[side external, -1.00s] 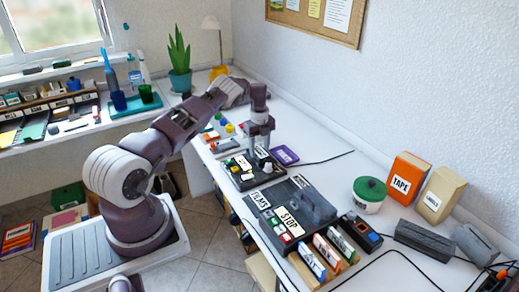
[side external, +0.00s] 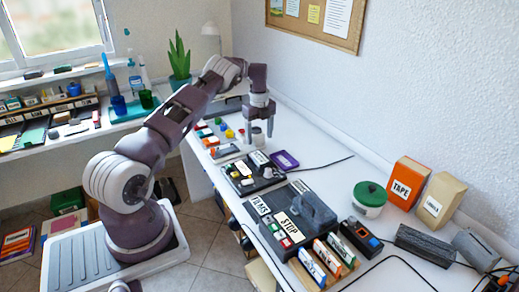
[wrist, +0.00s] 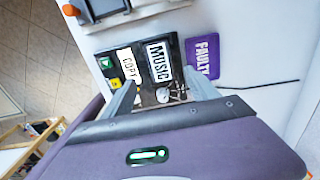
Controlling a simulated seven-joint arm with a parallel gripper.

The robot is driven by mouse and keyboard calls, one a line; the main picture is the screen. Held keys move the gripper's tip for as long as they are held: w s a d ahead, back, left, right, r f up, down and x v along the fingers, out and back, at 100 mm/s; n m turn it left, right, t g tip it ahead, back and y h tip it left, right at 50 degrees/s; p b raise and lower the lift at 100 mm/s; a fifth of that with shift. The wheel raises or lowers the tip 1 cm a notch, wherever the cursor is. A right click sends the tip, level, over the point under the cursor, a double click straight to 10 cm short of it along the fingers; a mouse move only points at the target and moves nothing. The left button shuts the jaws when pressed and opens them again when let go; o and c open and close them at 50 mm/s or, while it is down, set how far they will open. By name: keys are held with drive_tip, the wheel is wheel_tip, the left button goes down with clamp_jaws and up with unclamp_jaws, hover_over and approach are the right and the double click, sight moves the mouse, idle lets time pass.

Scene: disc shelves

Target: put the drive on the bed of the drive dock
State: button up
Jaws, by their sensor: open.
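The drive dock (side external: 252,181) appears to be the low black unit with a COPY label and small coloured buttons; it also shows in the wrist view (wrist: 120,72). A black drive with a white MUSIC label (wrist: 159,52) appears to lie on it, its label visible in the side view (side external: 258,158). A purple FAULTY drive (side external: 285,160) lies on the table beside the dock, also in the wrist view (wrist: 202,56). My gripper (side external: 259,134) points down, open and empty, above the table just behind the dock. Its fingers (wrist: 160,82) partly cover the dock in the wrist view.
A larger black unit (side external: 312,208) with FILMS and STOP labels stands nearer the camera. A green-lidded tub (side external: 369,196), an orange TAPE box (side external: 407,183) and a tan box (side external: 440,196) stand along the wall. A black cable (side external: 330,162) runs beside the purple drive.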

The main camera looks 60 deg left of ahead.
drive_tip(key=d+r+n+t, duration=0.1)
drive_tip(key=d+r+n, duration=0.1)
drive_tip(key=d+r, duration=0.35)
drive_tip(key=d+r+n, duration=0.2)
drive_tip(key=r, duration=0.7)
drive_tip(key=d+r+n+t, duration=0.1)
drive_tip(key=d+r+n, duration=0.1)
drive_tip(key=d+r, duration=0.35)
drive_tip(key=s+d+r+n+t, duration=0.1)
drive_tip(key=s+d+r+n, duration=0.5)
drive_tip(key=d+r, duration=0.45)
drive_tip(key=s+d+r+n+t, duration=0.1)
drive_tip(key=s+d+r+n, duration=0.1)
drive_tip(key=s+d, duration=1.05)
drive_tip(key=s+d+f+n, duration=0.1)
drive_tip(key=s+f+n, duration=0.1)
drive_tip(key=s, duration=0.4)
drive_tip(key=s+d+f+n+t, duration=0.1)
drive_tip(key=s+f+n, duration=0.1)
drive_tip(key=s, duration=0.5)
drive_tip(key=shift+d+f+t, duration=0.3)
drive_tip(key=shift+d+f, duration=0.05)
drive_tip(key=shift+f, duration=0.15)
drive_tip(key=shift+w, duration=0.1)
